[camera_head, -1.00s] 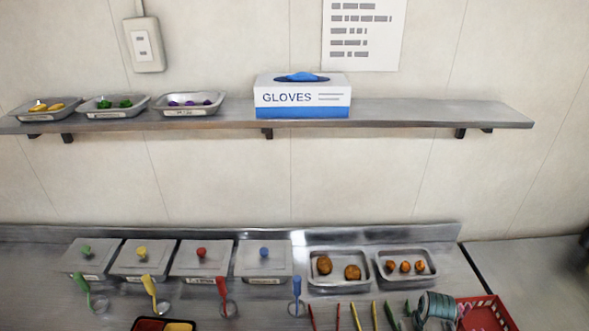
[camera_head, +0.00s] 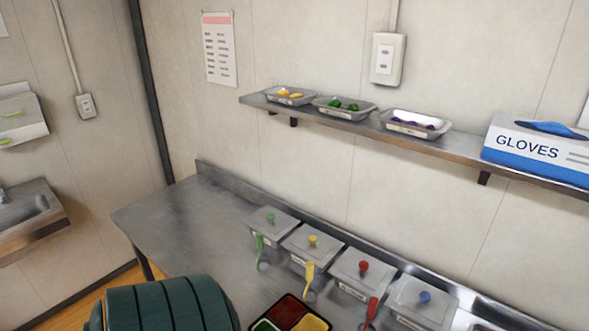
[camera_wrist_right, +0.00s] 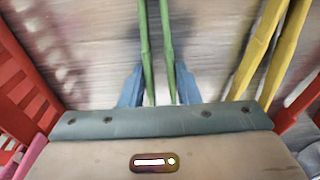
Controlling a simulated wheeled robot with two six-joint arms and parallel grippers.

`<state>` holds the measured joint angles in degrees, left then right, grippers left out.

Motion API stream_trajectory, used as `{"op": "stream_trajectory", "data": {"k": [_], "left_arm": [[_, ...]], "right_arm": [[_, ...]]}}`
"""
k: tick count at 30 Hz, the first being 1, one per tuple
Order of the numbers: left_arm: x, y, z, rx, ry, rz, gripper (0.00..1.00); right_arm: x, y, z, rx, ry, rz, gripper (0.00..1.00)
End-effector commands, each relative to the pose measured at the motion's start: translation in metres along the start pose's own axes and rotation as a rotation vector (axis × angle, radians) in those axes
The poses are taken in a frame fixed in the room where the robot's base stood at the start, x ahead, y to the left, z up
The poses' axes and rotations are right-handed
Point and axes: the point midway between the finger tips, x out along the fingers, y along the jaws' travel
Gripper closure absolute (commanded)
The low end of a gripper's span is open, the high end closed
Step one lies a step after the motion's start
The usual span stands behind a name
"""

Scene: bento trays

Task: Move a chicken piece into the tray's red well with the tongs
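The tray (camera_head: 277,325) is cut by the bottom edge of the head view. Its red well (camera_head: 286,312) sits at the back and is empty where it shows. Green tongs (camera_wrist_right: 147,55) run away from my right gripper (camera_wrist_right: 159,84) in the right wrist view. The two blue fingers stand apart, one on each side of the tongs' arms. Whether they touch the tongs is unclear. The tongs' arms are spread. No chicken piece is in view now. My left gripper is not in view.
Yellow tongs (camera_wrist_right: 262,50) lie right of the green ones, with a red basket (camera_wrist_right: 18,75) at left. Lidded containers with coloured knobs, including a red-knobbed one (camera_head: 361,272), line the counter's back. The counter's left part (camera_head: 185,222) is clear.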

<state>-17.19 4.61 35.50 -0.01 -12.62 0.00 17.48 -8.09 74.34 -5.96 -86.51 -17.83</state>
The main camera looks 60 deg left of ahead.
Motion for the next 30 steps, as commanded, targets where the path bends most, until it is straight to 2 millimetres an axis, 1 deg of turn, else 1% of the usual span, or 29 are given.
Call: {"op": "stream_trajectory", "data": {"k": [4,12,14,30], "left_arm": [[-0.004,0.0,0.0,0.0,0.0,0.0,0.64],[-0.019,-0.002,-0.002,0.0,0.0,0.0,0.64],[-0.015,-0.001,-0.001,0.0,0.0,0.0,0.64],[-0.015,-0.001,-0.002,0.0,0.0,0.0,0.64]], "right_arm": [[-0.007,0.0,-0.001,0.0,0.002,0.0,0.74],[-0.035,0.0,-0.004,0.0,0.002,0.0,0.74],[-0.038,0.0,-0.005,0.0,0.003,0.001,0.74],[-0.092,0.0,-0.01,0.0,0.002,0.001,0.74]]}}
